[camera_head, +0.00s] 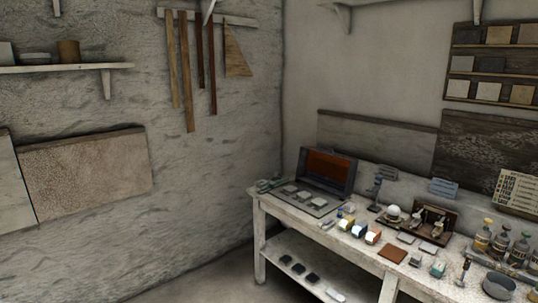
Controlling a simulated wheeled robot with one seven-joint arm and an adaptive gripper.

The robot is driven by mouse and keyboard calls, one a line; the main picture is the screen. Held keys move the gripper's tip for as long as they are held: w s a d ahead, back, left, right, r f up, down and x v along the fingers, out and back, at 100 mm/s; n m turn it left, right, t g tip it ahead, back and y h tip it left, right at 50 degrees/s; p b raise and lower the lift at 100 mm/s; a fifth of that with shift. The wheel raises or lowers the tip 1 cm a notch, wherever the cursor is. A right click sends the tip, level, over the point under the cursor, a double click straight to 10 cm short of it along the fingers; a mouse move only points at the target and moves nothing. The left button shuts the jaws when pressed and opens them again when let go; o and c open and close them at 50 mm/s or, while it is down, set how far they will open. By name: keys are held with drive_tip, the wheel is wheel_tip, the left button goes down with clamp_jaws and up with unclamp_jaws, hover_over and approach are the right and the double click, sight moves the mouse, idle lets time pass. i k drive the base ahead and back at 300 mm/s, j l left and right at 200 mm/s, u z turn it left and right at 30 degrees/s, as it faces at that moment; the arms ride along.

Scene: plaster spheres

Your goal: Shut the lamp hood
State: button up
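A dark hood-like lid (352,178) with an orange-brown inner face stands raised at the back left of the workbench. It rises behind a flat grey base (318,211) that carries several small pale blocks. This looks like the lamp hood, and it is open; I cannot be sure of its name from this view. My gripper is not in view, so its place relative to the hood and its state do not show.
The white workbench (262,230) runs along the right wall. A white sphere (393,211), small coloured blocks (372,236), a brown tile (392,254), bottles (500,243) and a grey bowl (498,287) crowd its top. Floor (215,285) left of it is clear.

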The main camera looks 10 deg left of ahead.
sight(334, 167)
drive_tip(key=u, duration=0.2)
drive_tip(key=i+j, duration=0.1)
drive_tip(key=i, duration=0.3)
drive_tip(key=i+j+z, duration=0.15)
drive_tip(key=i, duration=0.2)
drive_tip(key=i+j, duration=0.15)
drive_tip(key=i, duration=0.25)
drive_tip(key=z, duration=0.05)
